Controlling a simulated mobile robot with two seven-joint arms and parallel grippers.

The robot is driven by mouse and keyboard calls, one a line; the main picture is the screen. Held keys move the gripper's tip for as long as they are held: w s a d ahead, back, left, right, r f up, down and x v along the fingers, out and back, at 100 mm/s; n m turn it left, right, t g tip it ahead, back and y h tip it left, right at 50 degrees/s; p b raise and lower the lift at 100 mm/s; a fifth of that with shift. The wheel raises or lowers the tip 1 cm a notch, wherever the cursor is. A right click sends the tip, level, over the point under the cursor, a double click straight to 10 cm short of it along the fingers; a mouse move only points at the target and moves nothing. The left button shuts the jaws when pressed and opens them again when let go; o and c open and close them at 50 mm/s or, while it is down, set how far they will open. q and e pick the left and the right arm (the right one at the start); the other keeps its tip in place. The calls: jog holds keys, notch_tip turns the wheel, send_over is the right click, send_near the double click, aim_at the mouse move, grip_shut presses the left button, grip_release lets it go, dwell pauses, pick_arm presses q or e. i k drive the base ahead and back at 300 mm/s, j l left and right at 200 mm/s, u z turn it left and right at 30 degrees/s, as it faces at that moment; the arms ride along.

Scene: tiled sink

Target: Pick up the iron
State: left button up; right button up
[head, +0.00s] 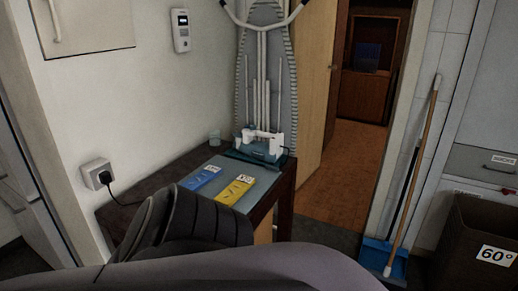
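The iron (264,146), white and teal, rests at the far right corner of a dark brown table (285,196), just in front of an upright ironing board (265,70). A blue-grey surface lies under or beside the iron; I cannot tell whether it is part of it. Large dark grey parts of my own body fill the bottom foreground and hide the table's near left part. I make out no fingertips of either gripper. Nothing of mine is touching the iron in this view.
A plug with a black cord sits in a wall socket (97,174). Right are a doorway, a broom (415,170), a blue dustpan (384,258) and a dark bin (470,240).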

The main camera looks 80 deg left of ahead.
aim_at(264, 152)
jog(key=i+u, duration=0.45)
jog(key=u, duration=0.25)
jog(key=i+l+u, duration=0.1)
jog(key=u, duration=0.25)
jog(key=i+u, duration=0.2)
jog(key=u, duration=0.2)
jog(key=i+l+u, duration=0.15)
jog(key=u, duration=0.2)
jog(key=i+l+u, duration=0.15)
jog(key=u, duration=0.25)
jog(key=i+l+u, duration=0.1)
jog(key=u, duration=0.25)
jog(key=i+l+u, duration=0.15)
jog(key=u, duration=0.2)
jog(key=i+l+u, duration=0.15)
jog(key=u, duration=0.2)
jog(key=i+l+u, duration=0.2)
jog(key=u, duration=0.2)
jog(key=i+l+u, duration=0.1)
jog(key=l+u, duration=0.3)
